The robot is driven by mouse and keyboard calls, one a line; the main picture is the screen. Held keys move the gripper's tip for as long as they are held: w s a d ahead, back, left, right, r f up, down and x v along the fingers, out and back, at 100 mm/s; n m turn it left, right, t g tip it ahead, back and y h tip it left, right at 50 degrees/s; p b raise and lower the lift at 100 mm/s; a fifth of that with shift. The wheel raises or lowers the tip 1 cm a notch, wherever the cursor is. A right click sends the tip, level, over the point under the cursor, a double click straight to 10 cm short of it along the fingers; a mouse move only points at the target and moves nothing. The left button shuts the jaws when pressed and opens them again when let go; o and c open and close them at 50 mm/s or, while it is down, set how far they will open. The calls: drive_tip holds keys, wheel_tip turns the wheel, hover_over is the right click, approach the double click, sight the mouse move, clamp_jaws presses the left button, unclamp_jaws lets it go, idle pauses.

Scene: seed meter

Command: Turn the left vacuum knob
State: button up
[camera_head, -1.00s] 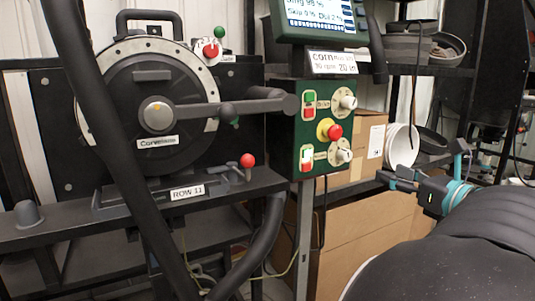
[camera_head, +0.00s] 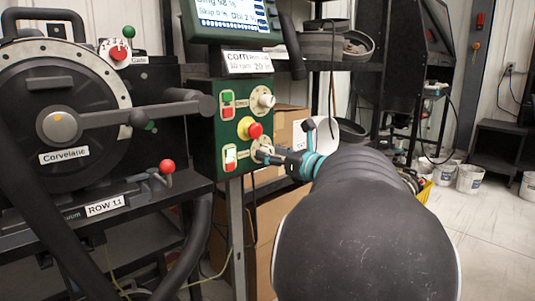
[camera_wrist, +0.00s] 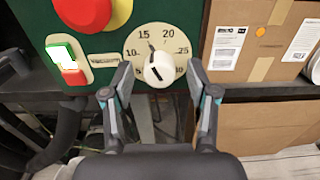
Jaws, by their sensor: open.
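My gripper (camera_wrist: 160,76) is open, with one finger to the left and one to the right of the knob and visible gaps on both sides. I cannot tell whether the fingertips reach the knob's depth. In the head view my gripper (camera_head: 275,156) is at the lower right dial of the green control panel (camera_head: 205,140), partly hiding the knob.
A red and yellow stop button (camera_head: 250,129) sits just above the dial. A lit rocker switch (camera_head: 230,158) is to its left, and another knob (camera_head: 263,99) is higher up. Cardboard boxes (camera_wrist: 255,40) stand behind on the right. The black seed meter (camera_head: 60,110) is at left.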

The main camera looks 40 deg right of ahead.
clamp_jaws()
drive_tip(key=shift+f+b, duration=0.1)
drive_tip(key=shift+b, duration=0.25)
drive_tip(key=shift+n+b, duration=4.9)
drive_tip(key=shift+b, duration=0.85)
